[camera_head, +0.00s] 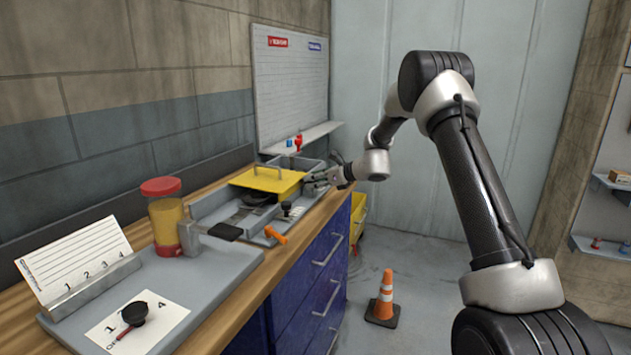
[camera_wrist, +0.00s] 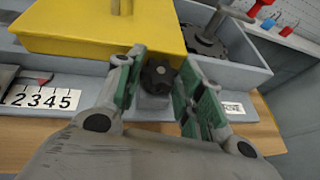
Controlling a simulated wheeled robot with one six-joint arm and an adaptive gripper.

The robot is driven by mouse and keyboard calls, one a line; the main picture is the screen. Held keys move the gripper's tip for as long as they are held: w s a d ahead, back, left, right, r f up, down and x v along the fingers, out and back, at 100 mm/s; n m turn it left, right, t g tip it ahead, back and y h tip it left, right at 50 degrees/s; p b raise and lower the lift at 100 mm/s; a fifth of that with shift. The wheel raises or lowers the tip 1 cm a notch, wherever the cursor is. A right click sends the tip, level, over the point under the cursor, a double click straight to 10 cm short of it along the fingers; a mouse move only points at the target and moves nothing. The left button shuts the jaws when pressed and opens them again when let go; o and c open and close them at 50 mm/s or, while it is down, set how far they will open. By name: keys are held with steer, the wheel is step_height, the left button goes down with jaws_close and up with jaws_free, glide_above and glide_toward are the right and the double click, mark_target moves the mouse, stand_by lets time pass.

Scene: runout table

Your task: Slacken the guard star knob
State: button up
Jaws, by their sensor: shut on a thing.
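The guard star knob (camera_wrist: 157,77) is a small black lobed knob at the front of the yellow guard. In the wrist view it sits between my gripper's green-padded fingers (camera_wrist: 158,86), which are shut on it. The yellow guard (camera_wrist: 90,30) is behind the knob and also shows in the head view (camera_head: 268,180), lying flat with a handle on top. In the head view my gripper (camera_head: 312,182) is at the guard's right edge, and its fingers hide the star knob there.
A black knob (camera_head: 287,207) stands near the guard, with an orange crank handle (camera_head: 275,235) in front. A red-lidded jar (camera_head: 165,215) and a black dial with a red pointer (camera_head: 134,314) are at left. An orange cone (camera_head: 383,300) stands on the floor.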

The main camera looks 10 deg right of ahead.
steer(key=shift+w+d+n+g+y, duration=0.2)
steer(key=shift+n+g+y, duration=0.4)
steer(key=shift+n, duration=0.1)
steer(key=shift+n+g+y, duration=0.5)
steer(key=shift+n+g, duration=0.3)
steer(key=o, duration=1)
steer(key=v, duration=1.2)
